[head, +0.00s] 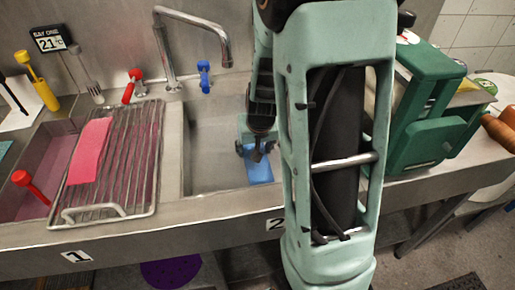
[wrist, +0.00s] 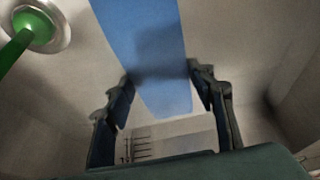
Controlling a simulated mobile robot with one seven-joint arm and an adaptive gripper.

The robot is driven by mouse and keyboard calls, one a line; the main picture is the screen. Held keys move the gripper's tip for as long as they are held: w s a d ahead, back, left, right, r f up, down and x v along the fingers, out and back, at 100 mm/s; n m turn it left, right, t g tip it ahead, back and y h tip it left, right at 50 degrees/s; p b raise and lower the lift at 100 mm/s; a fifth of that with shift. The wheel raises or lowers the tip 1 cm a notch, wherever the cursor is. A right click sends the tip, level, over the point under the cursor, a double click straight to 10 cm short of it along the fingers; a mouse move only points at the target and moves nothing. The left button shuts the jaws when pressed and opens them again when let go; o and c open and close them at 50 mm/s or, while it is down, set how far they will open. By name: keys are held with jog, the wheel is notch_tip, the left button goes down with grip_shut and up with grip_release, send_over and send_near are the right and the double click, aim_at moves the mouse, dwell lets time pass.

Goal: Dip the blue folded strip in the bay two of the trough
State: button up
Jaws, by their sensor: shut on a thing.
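My gripper (head: 257,152) is down over bay two (head: 205,150) of the steel trough (head: 225,208), the basin by the label 2. It is shut on the blue folded strip (head: 259,173), whose flat blue face shows below the fingers. In the wrist view the strip (wrist: 145,45) passes between the two fingertips (wrist: 162,78). Pale grey basin surfaces surround it. I cannot tell whether the strip touches the basin floor or any liquid. My arm hides the right part of bay two.
A wire rack (head: 110,195) with a pink strip (head: 90,150) lies over pinkish bay one (head: 35,160). A faucet (head: 190,20) and blue tap (head: 204,76) stand behind. A green machine (head: 430,120) stands right. The wrist view shows a green-handled round metal piece (wrist: 55,38) and scale marks (wrist: 138,148).

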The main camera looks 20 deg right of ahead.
jog(key=shift+s+d+f+b, duration=0.1)
jog(key=shift+s+d+b, duration=0.05)
jog(key=shift+b, duration=0.2)
jog(key=shift+s+d+b, duration=0.25)
jog(key=shift+s+b, duration=0.05)
jog(key=shift+s, duration=0.1)
jog(key=shift+w+a+p, duration=0.45)
jog(key=shift+w+p, duration=0.05)
jog(key=shift+w, duration=0.2)
jog(key=shift+s+d, duration=0.15)
jog(key=shift+s, duration=0.05)
jog(key=shift+s+d+b, duration=0.3)
jog(key=shift+s+b, duration=0.25)
jog(key=shift+b, duration=0.05)
jog(key=shift+w+a+p, duration=0.4)
jog(key=shift+w+a, duration=0.05)
jog(key=shift+w, duration=0.25)
jog(key=shift+s+d, duration=0.1)
